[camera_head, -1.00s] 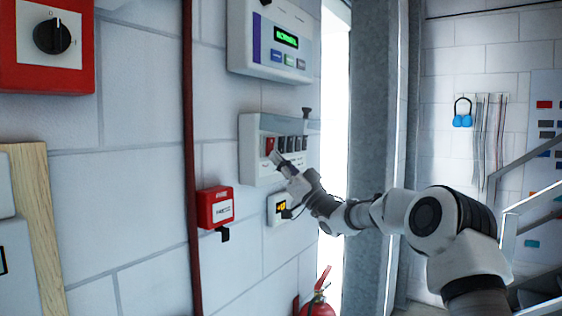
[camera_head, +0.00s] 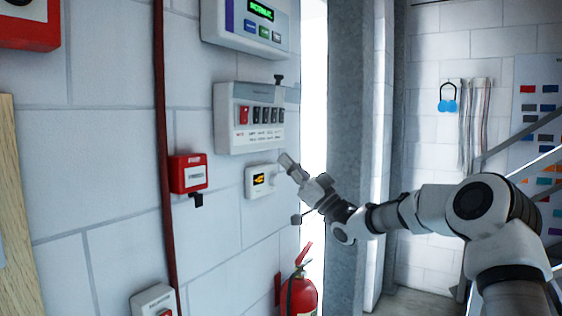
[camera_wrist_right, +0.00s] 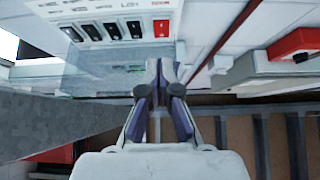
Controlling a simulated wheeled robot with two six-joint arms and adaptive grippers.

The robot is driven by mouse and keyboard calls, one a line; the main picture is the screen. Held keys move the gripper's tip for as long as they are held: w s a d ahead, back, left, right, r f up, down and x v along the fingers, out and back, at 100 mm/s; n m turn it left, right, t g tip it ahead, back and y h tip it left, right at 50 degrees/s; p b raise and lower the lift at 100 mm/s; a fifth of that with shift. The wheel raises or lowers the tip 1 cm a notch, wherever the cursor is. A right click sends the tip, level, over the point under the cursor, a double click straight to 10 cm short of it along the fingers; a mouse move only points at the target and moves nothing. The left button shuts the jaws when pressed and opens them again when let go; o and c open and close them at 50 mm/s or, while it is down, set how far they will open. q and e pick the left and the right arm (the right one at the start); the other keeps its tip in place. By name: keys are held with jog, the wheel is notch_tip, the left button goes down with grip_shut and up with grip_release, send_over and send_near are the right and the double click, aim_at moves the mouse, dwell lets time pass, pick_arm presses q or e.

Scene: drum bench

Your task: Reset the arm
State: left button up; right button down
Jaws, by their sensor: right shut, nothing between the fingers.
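My right gripper (camera_head: 286,161) is shut and empty, below and right of the wall switch panel and apart from it in the head view. In the right wrist view the gripper (camera_wrist_right: 164,66) has its fingers together with nothing between them. The white switch panel (camera_head: 225,118) has one red switch and several dark ones in a row. It also shows upside down in the right wrist view (camera_wrist_right: 190,22). My right arm reaches in from the lower right. My left gripper is not in view.
A red call point (camera_head: 188,173), a red pipe (camera_head: 162,130) and a fire extinguisher (camera_head: 301,295) are nearby. A grey column (camera_head: 347,110) stands behind the arm.

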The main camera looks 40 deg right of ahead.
jog(key=shift+w+a, duration=0.25)
jog(key=shift+w, duration=0.1)
